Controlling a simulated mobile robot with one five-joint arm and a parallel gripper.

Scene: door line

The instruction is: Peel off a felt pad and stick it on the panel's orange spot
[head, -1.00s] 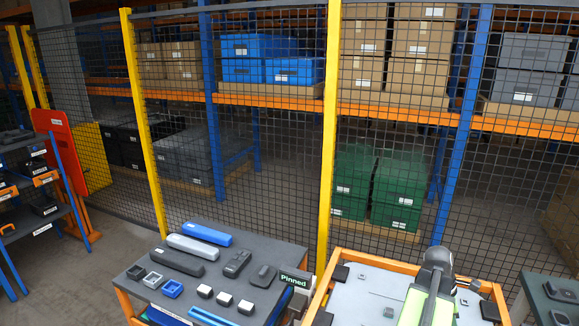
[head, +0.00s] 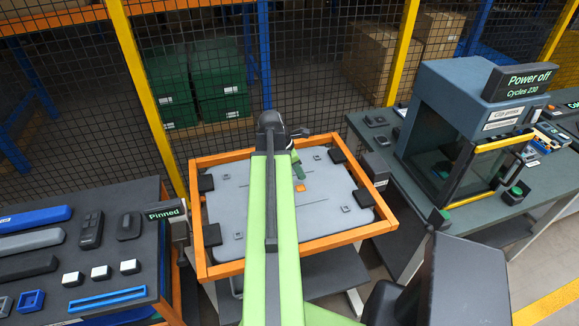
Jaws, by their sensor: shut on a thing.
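The grey panel (head: 240,220) lies flat in an orange frame, with black blocks along its edges. Its orange spot (head: 299,188) shows, bare, right of my light green arm. My gripper (head: 299,172) is at the far end of the arm, pointing down over the panel just beyond the spot. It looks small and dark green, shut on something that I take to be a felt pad. The pad's outline cannot be made out, nor can I tell whether it touches the panel. A pad sheet is not recognisable.
A dark table (head: 100,250) with handsets and small blocks stands left, beside a "Pinned" sign (head: 166,212). A press (head: 465,130) marked "Power off" stands on a bench at right. Mesh fence with yellow posts (head: 145,95) runs behind.

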